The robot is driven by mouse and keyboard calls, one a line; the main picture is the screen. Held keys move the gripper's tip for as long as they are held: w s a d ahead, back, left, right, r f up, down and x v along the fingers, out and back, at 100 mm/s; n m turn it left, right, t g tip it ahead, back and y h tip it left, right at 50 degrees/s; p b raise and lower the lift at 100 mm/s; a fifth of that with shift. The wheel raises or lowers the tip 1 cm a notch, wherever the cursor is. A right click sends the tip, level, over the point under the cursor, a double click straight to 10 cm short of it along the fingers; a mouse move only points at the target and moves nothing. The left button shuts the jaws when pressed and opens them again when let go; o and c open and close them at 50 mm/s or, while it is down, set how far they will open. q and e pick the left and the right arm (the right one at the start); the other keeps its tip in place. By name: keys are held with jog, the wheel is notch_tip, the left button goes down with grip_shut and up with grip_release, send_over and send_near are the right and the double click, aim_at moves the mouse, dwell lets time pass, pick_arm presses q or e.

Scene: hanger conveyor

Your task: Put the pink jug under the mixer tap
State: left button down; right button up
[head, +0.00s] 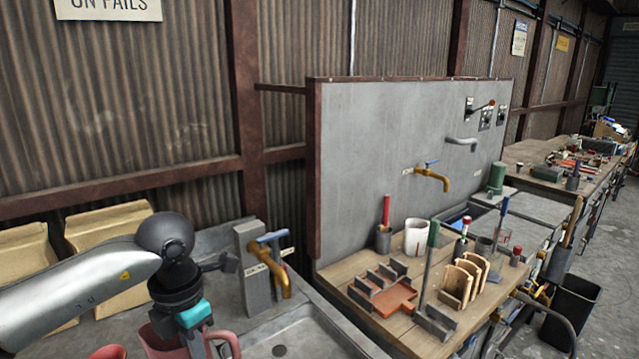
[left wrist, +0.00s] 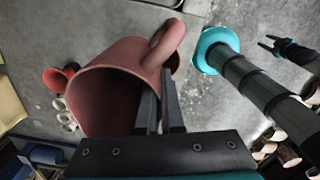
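The pink jug (head: 170,345) is at the bottom left of the head view, partly cut off. It fills the left wrist view's centre (left wrist: 105,95), with its mouth facing the camera and its handle at upper right. My left gripper (left wrist: 160,85) is closed on the jug by its handle side; in the head view the fingers are hidden. A small right gripper (left wrist: 266,43) shows empty with its fingers apart. Brass taps with blue levers stand on a grey block (head: 280,280) and on the wall panel (head: 435,176). A grey spout (head: 462,143) is also on the panel. Their labels are unreadable.
A sink (head: 330,325) lies below the near brass tap. A red vessel (head: 108,352) is beside the jug. The wooden bench (head: 345,275) holds a white cup (head: 417,238), racks and upright tools. Tan bins (head: 105,225) stand behind my left arm.

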pick_arm(q)
jog(key=s+d+r+m, duration=0.2)
jog(key=s+m, duration=0.2)
jog(key=m, duration=1)
jog(key=s+d+r+m, duration=0.2)
jog(key=s+m, duration=0.3)
jog(key=m, duration=1)
notch_tip(320, 180, down, 13)
jog(key=b, duration=1.2)
jog(key=shift+b, duration=0.4)
pick_arm(e)
notch_tip(320, 180, down, 13)
jog(key=shift+s+d, duration=0.15)
jog(key=shift+s, duration=0.2)
pick_arm(q)
jog(key=shift+w+a+r, duration=0.1)
jog(key=shift+w+r, duration=0.05)
jog(key=shift+r, duration=0.05)
pick_arm(e)
jog(key=shift+r, duration=0.1)
jog(key=shift+s, duration=0.1)
